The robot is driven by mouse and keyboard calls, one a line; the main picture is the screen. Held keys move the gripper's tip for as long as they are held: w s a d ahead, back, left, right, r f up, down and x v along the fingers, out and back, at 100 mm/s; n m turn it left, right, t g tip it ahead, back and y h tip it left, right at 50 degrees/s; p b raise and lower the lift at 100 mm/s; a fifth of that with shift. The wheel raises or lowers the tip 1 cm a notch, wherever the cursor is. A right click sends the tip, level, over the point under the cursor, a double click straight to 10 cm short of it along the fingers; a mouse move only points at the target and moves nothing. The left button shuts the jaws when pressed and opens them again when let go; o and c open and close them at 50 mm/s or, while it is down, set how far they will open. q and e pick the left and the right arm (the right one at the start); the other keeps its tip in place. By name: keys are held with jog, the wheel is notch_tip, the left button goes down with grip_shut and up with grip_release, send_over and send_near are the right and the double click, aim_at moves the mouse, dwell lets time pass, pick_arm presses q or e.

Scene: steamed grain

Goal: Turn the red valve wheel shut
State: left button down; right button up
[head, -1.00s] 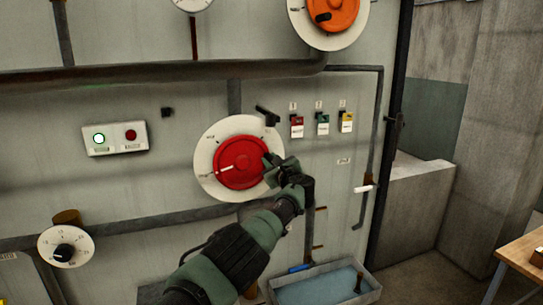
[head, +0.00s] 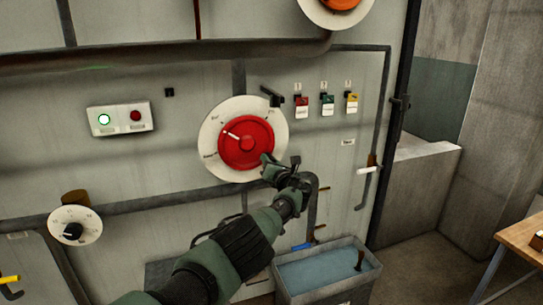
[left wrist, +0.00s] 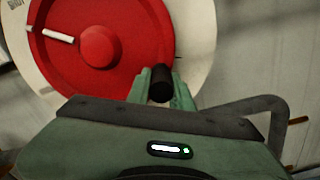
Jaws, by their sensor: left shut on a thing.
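The red valve wheel (head: 243,153) sits on a round white dial plate (head: 208,135) on the grey wall panel. A white pointer mark (head: 231,134) on the wheel points to the upper left, between two small labels on the plate's left side. My left gripper (head: 270,166) is at the wheel's lower right edge, shut on its black handle knob. In the left wrist view, the knob (left wrist: 160,85) shows between the green fingers, with the red wheel (left wrist: 105,45) beyond and part of a "SHUT" label at the top left. My right gripper is out of view.
Pipes cross the panel above and below the wheel. A light box (head: 120,118) has a lit green lamp. Coloured tags (head: 327,104) hang at right. A water trough (head: 325,268) stands below, and a wooden table (head: 525,250) is at far right.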

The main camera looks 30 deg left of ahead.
pick_arm(q)
jog(key=shift+s+a+f+m, duration=0.2)
jog(key=shift+f+m, duration=0.1)
jog(key=shift+m, duration=0.3)
jog(key=c, duration=1.3)
grip_release()
jog(key=shift+o, duration=0.2)
